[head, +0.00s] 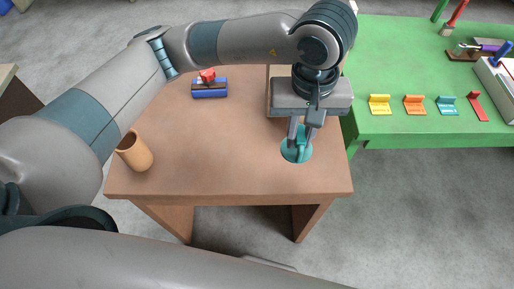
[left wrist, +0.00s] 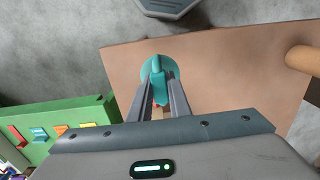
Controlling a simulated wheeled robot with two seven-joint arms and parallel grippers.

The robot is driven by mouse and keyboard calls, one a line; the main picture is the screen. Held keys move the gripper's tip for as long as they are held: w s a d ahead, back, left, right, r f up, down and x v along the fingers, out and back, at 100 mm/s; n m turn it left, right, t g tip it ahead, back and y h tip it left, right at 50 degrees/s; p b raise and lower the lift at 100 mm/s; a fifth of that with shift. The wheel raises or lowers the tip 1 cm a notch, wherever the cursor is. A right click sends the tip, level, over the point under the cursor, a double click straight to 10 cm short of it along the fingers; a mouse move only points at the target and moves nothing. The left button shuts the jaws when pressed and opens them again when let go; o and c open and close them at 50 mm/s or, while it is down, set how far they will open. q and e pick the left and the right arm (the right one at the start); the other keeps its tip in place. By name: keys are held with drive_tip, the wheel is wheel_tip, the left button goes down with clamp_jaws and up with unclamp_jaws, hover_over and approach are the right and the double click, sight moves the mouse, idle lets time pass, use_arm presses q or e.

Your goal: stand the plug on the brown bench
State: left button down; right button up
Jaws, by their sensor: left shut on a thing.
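The teal plug (head: 292,155) has a round flat base and an upright grip, and is near the front right corner of the brown bench (head: 220,150). My left gripper (head: 299,140) points down from above and is shut on the plug's upright part. In the left wrist view the plug (left wrist: 158,68) shows between the two fingertips (left wrist: 160,92), with its disc beyond them. The plug looks upright, its base at or very close to the bench top; I cannot tell if it touches. My right gripper is not in view.
A blue block with a red part (head: 209,88) lies at the back. A green table (head: 400,65) at the right holds several coloured brackets. The middle of the brown bench is clear.

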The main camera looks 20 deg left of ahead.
use_arm(q)
drive_tip(key=shift+s+d, duration=0.1)
drive_tip(key=shift+a+f, duration=0.15)
drive_tip(key=shift+a, duration=0.25)
drive_tip(key=w+a+f+p, duration=0.2)
drive_tip(key=a+f+p, duration=0.2)
drive_tip(key=a, duration=0.6)
wheel_tip(320, 180, down, 3)
drive_tip(key=shift+a+r+p, duration=0.2)
drive_tip(key=shift+a+p, duration=0.15)
drive_tip(key=shift+a, duration=0.05)
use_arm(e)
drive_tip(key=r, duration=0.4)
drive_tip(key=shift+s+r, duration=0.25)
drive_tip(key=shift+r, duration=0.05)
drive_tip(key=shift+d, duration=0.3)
